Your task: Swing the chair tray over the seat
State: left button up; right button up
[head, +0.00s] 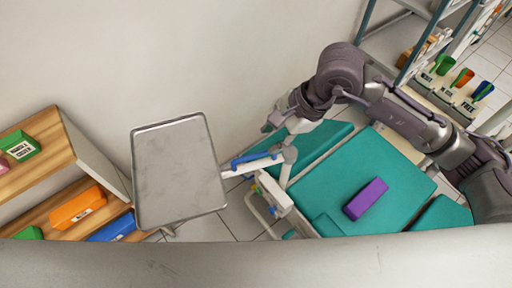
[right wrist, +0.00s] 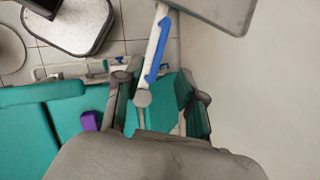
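The chair tray (head: 180,172) is a grey metal rectangle out to the left of the teal chair seat (head: 400,165), not over it. Its white arm with a blue handle (head: 250,158) runs to a grey pivot (head: 290,154) at the chair's side. In the right wrist view the tray (right wrist: 215,10) is cut off at the top, with the blue handle (right wrist: 154,52) below it. My right gripper (head: 274,121) is near the pivot; in the wrist view its fingers are spread, with the pivot (right wrist: 143,98) seen between them. I cannot tell whether they touch it. My left gripper is not in view.
A purple block (head: 366,198) lies on the seat. A wooden shelf (head: 60,130) with coloured bins stands at the left, close to the tray. A metal rack (head: 395,50) and colour-topped containers (head: 460,80) are at the upper right. A plain wall rises behind the tray.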

aim_at(253, 156)
jog(key=p+x, duration=0.2)
jog(key=x, duration=0.7)
jog(key=shift+f, duration=0.2)
grip_shut()
